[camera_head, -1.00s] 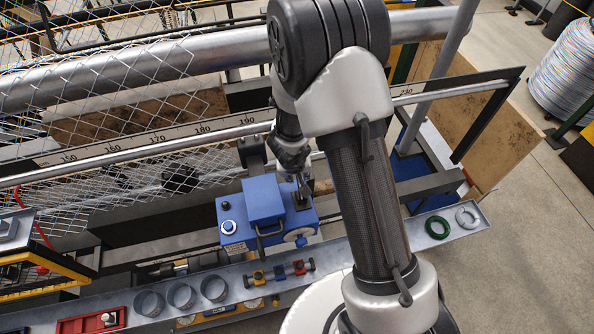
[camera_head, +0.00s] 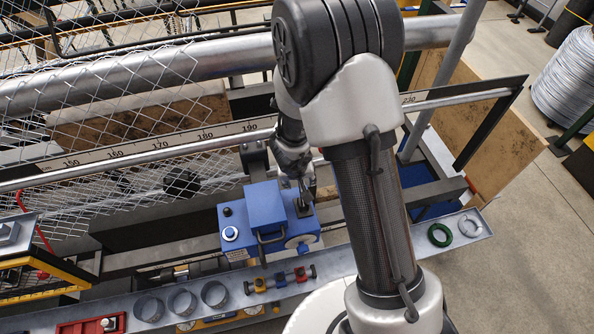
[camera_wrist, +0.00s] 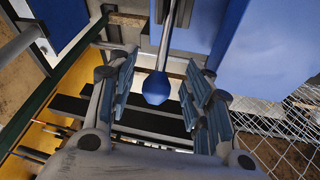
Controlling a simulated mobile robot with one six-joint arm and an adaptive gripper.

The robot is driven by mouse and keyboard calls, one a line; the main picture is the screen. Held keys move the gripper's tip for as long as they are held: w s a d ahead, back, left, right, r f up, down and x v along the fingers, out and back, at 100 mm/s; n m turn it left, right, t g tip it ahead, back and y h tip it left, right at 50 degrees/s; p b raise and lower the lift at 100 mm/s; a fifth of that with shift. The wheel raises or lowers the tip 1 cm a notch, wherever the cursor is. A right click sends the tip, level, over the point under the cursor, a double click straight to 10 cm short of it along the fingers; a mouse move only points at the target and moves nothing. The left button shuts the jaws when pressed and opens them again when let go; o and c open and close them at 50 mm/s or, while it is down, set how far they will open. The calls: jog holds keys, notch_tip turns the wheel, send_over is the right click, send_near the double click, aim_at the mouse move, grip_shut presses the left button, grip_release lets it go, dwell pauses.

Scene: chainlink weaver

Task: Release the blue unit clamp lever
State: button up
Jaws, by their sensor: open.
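The blue unit (camera_head: 264,204) sits at the middle of the rail in the head view, with a button on its left and a grey handle in front. My gripper (camera_head: 306,188) is just above its right side, partly hidden by my arm. In the wrist view, the clamp lever (camera_wrist: 157,87) is a metal rod with a blue ball knob. The knob sits between the two open fingers of my gripper (camera_wrist: 158,95), with a gap on both sides. The lever's lower end is hidden in the head view.
A grey tray (camera_head: 342,262) runs along the front with rings, coloured parts and a red box. A numbered scale rail (camera_head: 222,135) and chain-link mesh (camera_head: 110,100) lie behind the unit. A diagonal post (camera_head: 440,85) stands to the right.

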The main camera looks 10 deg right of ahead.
jog(key=v, duration=1)
jog(key=shift+s+a+r, duration=0.1)
jog(key=shift+s, duration=0.05)
dwell(0.3)
